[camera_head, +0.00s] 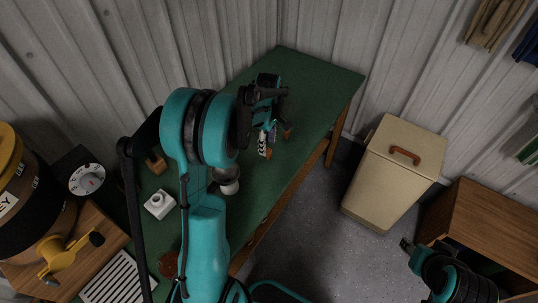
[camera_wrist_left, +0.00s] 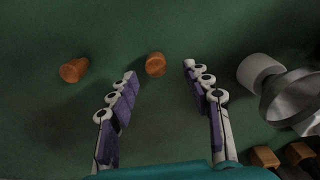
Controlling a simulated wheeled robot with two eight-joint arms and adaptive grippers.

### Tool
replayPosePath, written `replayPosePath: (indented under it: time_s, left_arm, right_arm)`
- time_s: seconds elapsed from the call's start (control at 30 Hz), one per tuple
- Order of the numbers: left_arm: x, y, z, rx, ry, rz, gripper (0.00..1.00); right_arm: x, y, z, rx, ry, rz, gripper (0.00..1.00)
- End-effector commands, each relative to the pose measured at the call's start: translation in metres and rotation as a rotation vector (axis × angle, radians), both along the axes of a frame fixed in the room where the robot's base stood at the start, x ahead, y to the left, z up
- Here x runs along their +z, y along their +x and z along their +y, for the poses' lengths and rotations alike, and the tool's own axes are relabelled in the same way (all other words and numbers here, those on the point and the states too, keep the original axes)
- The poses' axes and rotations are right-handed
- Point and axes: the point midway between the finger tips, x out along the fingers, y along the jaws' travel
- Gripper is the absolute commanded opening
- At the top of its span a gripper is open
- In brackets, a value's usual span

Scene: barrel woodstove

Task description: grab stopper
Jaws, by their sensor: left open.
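Two small orange-brown stoppers lie on the green tabletop in the left wrist view. One stopper (camera_wrist_left: 155,64) is between the lines of the fingers, just beyond the tips and nearer the left finger; the other stopper (camera_wrist_left: 75,70) is further left, outside the fingers. My left gripper (camera_wrist_left: 160,70) is open and empty, with purple and white fingers pointing at the table. In the head view the left gripper (camera_head: 267,139) is over the bench, with a brown stopper (camera_head: 287,131) beside it; the other stopper is not clear there. My right gripper (camera_head: 407,245) is at lower right, too small to read.
The green bench (camera_head: 315,80) is clear at its far end. A grey and white funnel-like piece (camera_wrist_left: 285,95) stands right of the fingers. A white block (camera_head: 159,204) is nearer on the bench. A beige bin (camera_head: 400,150) stands on the floor to the right.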

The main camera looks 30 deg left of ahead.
Motion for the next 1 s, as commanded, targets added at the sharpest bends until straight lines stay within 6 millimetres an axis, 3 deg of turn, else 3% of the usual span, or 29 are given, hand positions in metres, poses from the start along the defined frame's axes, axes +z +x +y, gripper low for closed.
replayPosePath:
  time_s: [0.33,0.6,0.77,1.0]
  left_arm:
    - [-0.048,0.005,0.001,-0.003,0.0,-0.001,0.49]
    - [-0.052,0.005,0.001,-0.003,0.0,-0.001,0.49]
    - [-0.052,0.005,0.0,-0.003,0.0,-0.001,0.1]
    - [-0.052,0.005,0.0,-0.003,0.0,-0.001,0.1]
  right_arm:
    - [-0.027,0.0,0.0,0.0,0.0,0.0,0.4]
    - [-0.026,0.0,0.0,0.0,0.0,0.0,0.4]
    - [-0.026,0.0,0.0,0.0,0.0,0.0,0.4]
    - [-0.026,0.0,0.0,0.0,0.0,0.0,0.4]
